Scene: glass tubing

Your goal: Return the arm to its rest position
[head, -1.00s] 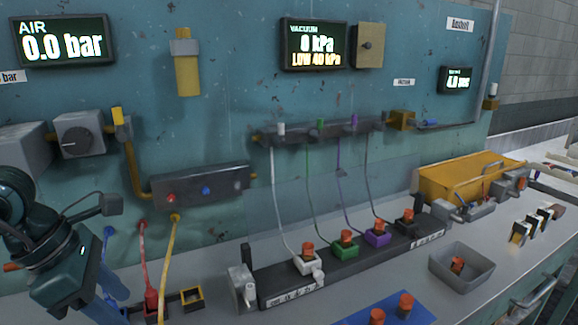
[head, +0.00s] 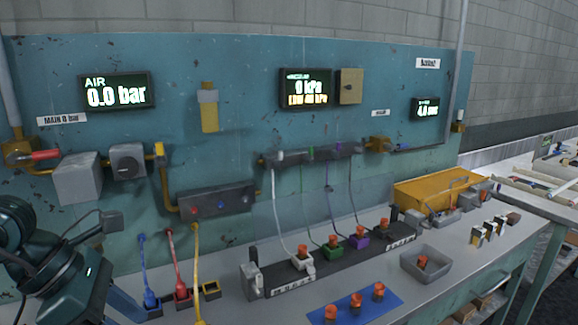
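My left arm (head: 72,278) comes in at the lower left, dark teal, folded and bent downward in front of the bench. Its fingers cannot be made out, so I cannot tell whether the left gripper is open or shut. It stands left of the blue, red and yellow tubes, clear of the panel behind. My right arm and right gripper are out of view.
A black strip (head: 330,263) holds several orange-capped fittings. A blue mat (head: 392,297) bears three orange-capped pieces. A grey tray (head: 444,267) holds another. A yellow bin (head: 408,196) stands behind. Three plugged tubes, with a red plug (head: 182,293) among them, rise near my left arm.

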